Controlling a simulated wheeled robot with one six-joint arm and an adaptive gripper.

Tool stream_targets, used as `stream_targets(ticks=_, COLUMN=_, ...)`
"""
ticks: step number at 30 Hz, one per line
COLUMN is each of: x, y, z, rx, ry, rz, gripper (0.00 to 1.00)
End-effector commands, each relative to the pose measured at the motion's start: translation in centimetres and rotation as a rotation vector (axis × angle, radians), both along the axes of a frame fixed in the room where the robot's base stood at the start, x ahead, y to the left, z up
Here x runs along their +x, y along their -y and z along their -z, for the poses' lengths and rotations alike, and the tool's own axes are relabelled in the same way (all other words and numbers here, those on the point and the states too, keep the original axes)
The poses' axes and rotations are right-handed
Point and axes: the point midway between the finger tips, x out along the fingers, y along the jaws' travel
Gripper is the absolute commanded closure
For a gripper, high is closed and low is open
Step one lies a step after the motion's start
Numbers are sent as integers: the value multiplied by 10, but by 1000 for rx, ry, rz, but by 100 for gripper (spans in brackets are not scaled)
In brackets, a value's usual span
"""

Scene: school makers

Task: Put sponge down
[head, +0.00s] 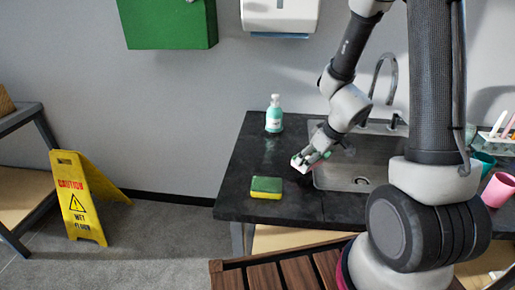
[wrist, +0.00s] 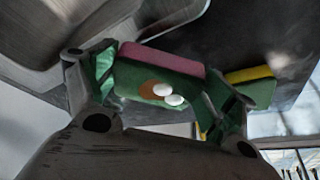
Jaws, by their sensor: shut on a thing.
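My gripper (head: 308,160) is over the dark counter (head: 240,160), at the left edge of the sink, shut on a sponge. The held sponge (wrist: 150,80) is green with a pink layer, and its green face has an orange patch and white spots in the wrist view. In the head view only a small pale pink part of it (head: 299,164) shows. I cannot tell whether it touches the counter. A second sponge (head: 267,187), green on top and yellow below, lies flat on the counter left of and nearer than my gripper; its yellow side (wrist: 248,74) shows in the wrist view.
A soap bottle (head: 274,114) stands at the back left of the counter. The sink (head: 350,175) with its tap (head: 385,70) is to the right. Pink and teal cups (head: 498,190) are at the far right. The counter's left part is mostly free. A yellow caution sign (head: 78,198) stands on the floor.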

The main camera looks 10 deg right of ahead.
Motion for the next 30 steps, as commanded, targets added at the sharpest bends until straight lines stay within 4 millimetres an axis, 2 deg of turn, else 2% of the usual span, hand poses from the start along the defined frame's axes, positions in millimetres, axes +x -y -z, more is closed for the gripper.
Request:
stream_targets(ticks=5, x=25, y=-14, z=0, rx=-1, ry=2, rz=-7, gripper=31)
stream_targets(ticks=15, x=114, y=-60, z=1, rx=-2, ry=2, rz=-7, gripper=31)
stream_targets(ticks=18, x=136, y=-71, z=1, rx=-1, ry=2, rz=-6, gripper=31)
stream_targets(ticks=21, x=151, y=-78, z=0, rx=-1, ry=2, rz=-4, gripper=31)
stream_targets(ticks=25, x=159, y=-82, z=2, rx=0, ry=0, rz=-1, gripper=31)
stream_targets(ticks=30, x=159, y=-82, z=25, rx=0, ry=-2, rz=2, gripper=31)
